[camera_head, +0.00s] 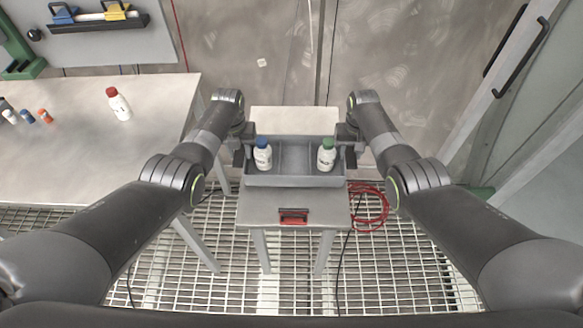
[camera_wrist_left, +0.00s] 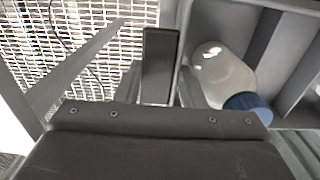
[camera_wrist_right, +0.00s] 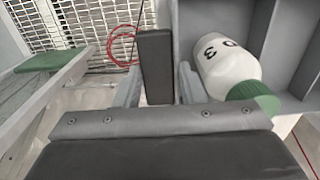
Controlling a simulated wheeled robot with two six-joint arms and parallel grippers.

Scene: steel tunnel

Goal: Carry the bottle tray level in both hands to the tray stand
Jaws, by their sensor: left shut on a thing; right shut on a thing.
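The grey bottle tray (camera_head: 295,179) is held between my two hands in the head view and looks level. A white bottle with a blue cap (camera_head: 262,154) stands in its left part, and one with a green cap (camera_head: 326,154) in its right part. My left gripper (camera_head: 246,152) is shut on the tray's left side; the wrist view shows a finger beside the wall. My right gripper (camera_head: 345,150) is shut on the right side. A small grey table, apparently the tray stand (camera_head: 255,206), lies directly beneath; I cannot tell whether the tray touches it.
A workbench (camera_head: 60,150) on the left carries a red-capped bottle (camera_head: 118,104) and several small items. A red item (camera_head: 293,216) is at the small table's front. A coiled red hose (camera_head: 371,207) lies right of it. The floor is grating; a handled door is at right.

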